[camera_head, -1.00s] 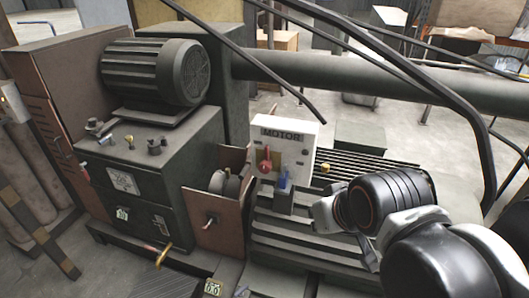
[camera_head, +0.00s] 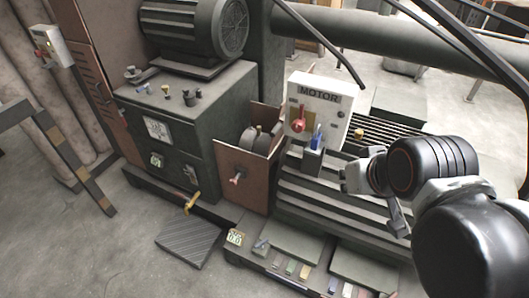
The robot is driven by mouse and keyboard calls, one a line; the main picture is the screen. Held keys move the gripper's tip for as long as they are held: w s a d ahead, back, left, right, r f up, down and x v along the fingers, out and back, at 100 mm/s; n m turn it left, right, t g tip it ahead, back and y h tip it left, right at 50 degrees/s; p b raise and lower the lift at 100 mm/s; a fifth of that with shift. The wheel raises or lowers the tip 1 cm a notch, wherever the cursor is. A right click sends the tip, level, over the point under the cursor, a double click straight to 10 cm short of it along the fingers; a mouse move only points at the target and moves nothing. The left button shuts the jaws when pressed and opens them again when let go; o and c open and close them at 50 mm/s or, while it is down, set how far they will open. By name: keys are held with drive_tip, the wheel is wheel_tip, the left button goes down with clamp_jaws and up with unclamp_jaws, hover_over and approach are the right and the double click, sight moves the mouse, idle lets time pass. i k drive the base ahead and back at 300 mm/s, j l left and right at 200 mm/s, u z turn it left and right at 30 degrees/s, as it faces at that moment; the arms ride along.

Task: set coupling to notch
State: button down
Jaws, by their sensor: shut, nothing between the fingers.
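A green-grey machine stands ahead, and no part carries a readable coupling label, so I cannot tell which control is the coupling. A yellow-handled lever (camera_head: 192,202) sticks out low on its front. A brown open-topped box (camera_head: 246,180) holds dark round wheels (camera_head: 257,138) and has a small red-tipped handle (camera_head: 236,179) on its face. A white MOTOR panel (camera_head: 318,103) carries a red lever (camera_head: 298,123). A blue-handled switch (camera_head: 317,138) stands in front of it. My gripper (camera_head: 374,190) is shut and empty, right of the MOTOR panel, apart from these controls; its fingertips are partly hidden.
Small knobs and valves (camera_head: 185,96) sit on the machine top beneath a large motor (camera_head: 198,30). Several coloured pedals or tabs (camera_head: 305,270) lie low in front. A ribbed plate (camera_head: 190,240) lies on the floor.

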sight(257, 141)
drive_tip(key=i+j, duration=0.35)
drive_tip(key=j, duration=0.2)
drive_tip(key=i+j+u, duration=0.1)
drive_tip(key=i+j, duration=0.2)
drive_tip(key=j, duration=0.2)
drive_tip(key=i+j, duration=0.35)
drive_tip(key=j, duration=0.15)
